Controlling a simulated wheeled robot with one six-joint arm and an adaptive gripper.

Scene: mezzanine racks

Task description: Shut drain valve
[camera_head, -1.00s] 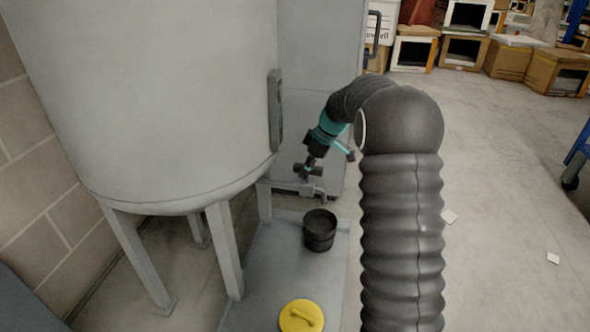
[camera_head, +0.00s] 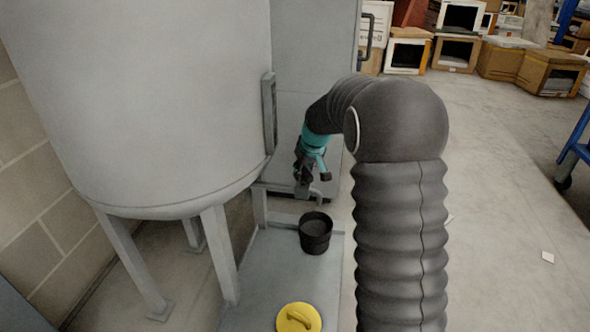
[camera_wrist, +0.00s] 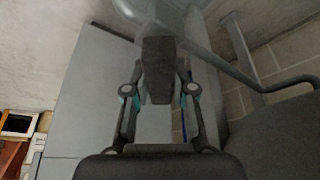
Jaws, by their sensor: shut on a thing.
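The drain valve (camera_head: 302,190) is on the thin outlet pipe low on the right side of the big grey tank (camera_head: 140,90). My gripper (camera_head: 304,173) is at the valve, pointing down at it, and hides most of its handle in the head view. In the wrist view a dark, blocky handle (camera_wrist: 158,66) stands between the two fingers of my gripper (camera_wrist: 160,88), and the fingers are shut on it. The exact turn of the handle cannot be told.
A black bucket (camera_head: 315,240) stands on the grey base plate (camera_head: 262,285) below the outlet. A yellow lid-like piece with a handle (camera_head: 299,318) lies nearer. Tank legs (camera_head: 220,255) stand left. A grey cabinet (camera_head: 315,90) is behind. Open floor lies right.

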